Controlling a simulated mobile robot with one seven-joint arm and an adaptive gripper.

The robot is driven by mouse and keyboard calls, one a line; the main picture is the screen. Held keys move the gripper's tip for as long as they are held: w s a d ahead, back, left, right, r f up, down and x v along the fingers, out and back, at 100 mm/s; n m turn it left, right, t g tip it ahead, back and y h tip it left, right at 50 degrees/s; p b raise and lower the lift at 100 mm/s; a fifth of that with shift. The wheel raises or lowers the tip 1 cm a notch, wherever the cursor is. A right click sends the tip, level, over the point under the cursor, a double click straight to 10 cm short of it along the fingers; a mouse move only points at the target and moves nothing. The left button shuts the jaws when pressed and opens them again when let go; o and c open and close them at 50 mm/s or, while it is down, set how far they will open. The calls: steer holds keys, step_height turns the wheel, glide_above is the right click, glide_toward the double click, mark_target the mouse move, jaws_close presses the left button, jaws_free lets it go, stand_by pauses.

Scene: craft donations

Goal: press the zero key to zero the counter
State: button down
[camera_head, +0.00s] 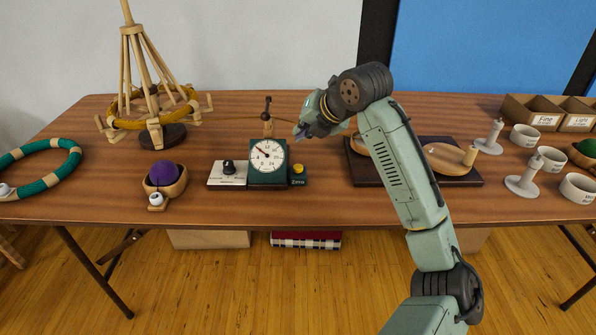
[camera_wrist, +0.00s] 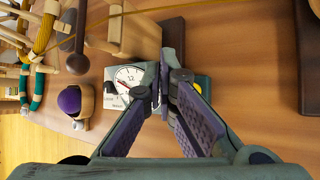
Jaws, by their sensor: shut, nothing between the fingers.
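The counter (camera_head: 283,156) is a dark green box with a round white dial and a pointer. The yellow zero key (camera_head: 298,168) sits on a low green base at its right, marked Zero. My gripper (camera_head: 297,132) is shut and empty, above and behind the key, near the counter's upper right, apart from the key. In the wrist view my gripper (camera_wrist: 165,84) shows its fingers over the counter's right side. The dial (camera_wrist: 130,77) shows left of them, and a sliver of the yellow key (camera_wrist: 204,83) shows behind the right finger, which hides part of it.
A white panel with a black knob (camera_head: 228,168) adjoins the counter's left. A wooden bowl with purple yarn (camera_head: 163,174) stands further left, beside a wooden yarn winder (camera_head: 151,106). A dark tray (camera_head: 362,174) with wooden pieces lies right. A thin wooden arm rises behind the counter.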

mark_target(301, 166)
step_height(301, 166, down, 6)
steer(key=b, duration=0.3)
steer(key=shift+f+b, duration=0.1)
steer(key=shift+b, duration=0.2)
stand_by(1.0)
steer(key=shift+f+b, duration=0.3)
steer(key=shift+f, duration=0.05)
steer(key=shift+f+b, duration=0.35)
steer(key=shift+f, duration=0.1)
stand_by(0.6)
steer(key=shift+r, duration=0.15)
steer(key=shift+r+p, duration=0.65)
steer(key=shift+r, duration=0.1)
step_height(301, 166, up, 5)
steer(key=p, duration=0.3)
stand_by(0.3)
